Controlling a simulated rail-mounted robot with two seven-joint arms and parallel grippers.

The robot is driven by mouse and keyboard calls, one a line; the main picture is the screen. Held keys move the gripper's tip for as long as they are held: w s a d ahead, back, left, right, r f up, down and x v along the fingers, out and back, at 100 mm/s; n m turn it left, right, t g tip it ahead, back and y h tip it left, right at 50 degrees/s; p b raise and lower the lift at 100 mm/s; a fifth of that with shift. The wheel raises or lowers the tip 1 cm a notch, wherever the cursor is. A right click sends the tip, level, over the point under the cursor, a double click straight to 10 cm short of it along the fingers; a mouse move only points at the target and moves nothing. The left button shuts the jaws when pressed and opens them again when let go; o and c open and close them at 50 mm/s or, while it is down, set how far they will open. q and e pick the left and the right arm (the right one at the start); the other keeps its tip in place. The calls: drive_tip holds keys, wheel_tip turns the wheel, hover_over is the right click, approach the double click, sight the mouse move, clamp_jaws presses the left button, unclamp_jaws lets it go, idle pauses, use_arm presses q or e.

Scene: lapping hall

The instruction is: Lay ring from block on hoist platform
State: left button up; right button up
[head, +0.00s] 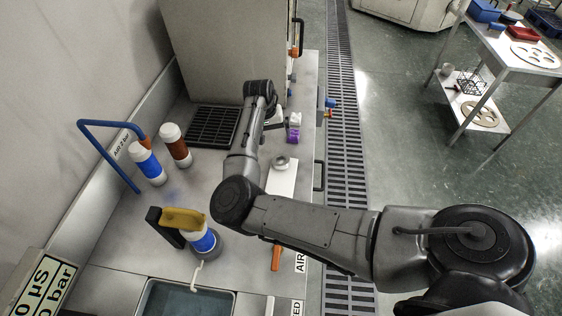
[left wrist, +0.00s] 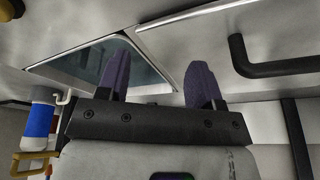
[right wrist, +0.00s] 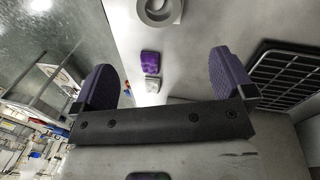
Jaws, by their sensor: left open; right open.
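A grey ring (head: 281,162) lies on a flat white block (head: 284,180) on the bench; the right wrist view shows the ring (right wrist: 158,10) at its top edge. My right gripper (head: 273,119) is beyond the ring in the head view, over the bench, apart from it. My left gripper (left wrist: 158,75) shows only in the left wrist view, open and empty near a sink. I cannot make out a hoist platform in any view.
Purple (head: 293,136) and white (head: 295,119) small blocks are near my right gripper. A black grate (head: 212,127), a blue bent pipe (head: 100,125) and several bottles, one blue and white (head: 147,163), stand left. A sink (head: 185,300) is in front. A trolley (head: 510,55) stands far right.

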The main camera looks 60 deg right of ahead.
use_arm(q)
drive_tip(key=shift+f+b, duration=0.6)
drive_tip(key=shift+f, duration=0.05)
use_arm(e)
hover_over(282, 163)
drive_tip(key=w, duration=0.2)
wheel_tip(282, 163, down, 8)
drive_tip(key=shift+s+a+r, duration=0.1)
use_arm(q)
drive_tip(key=shift+f+b, duration=0.4)
use_arm(e)
drive_tip(key=f, duration=0.2)
drive_tip(key=s+f, duration=0.1)
drive_tip(key=f, duration=0.1)
drive_tip(key=shift+a, duration=0.1)
use_arm(q)
drive_tip(key=shift+f, duration=0.1)
use_arm(e)
drive_tip(key=shift+f, duration=0.7)
drive_tip(key=shift+c, duration=0.5)
drive_tip(key=c, duration=1.1)
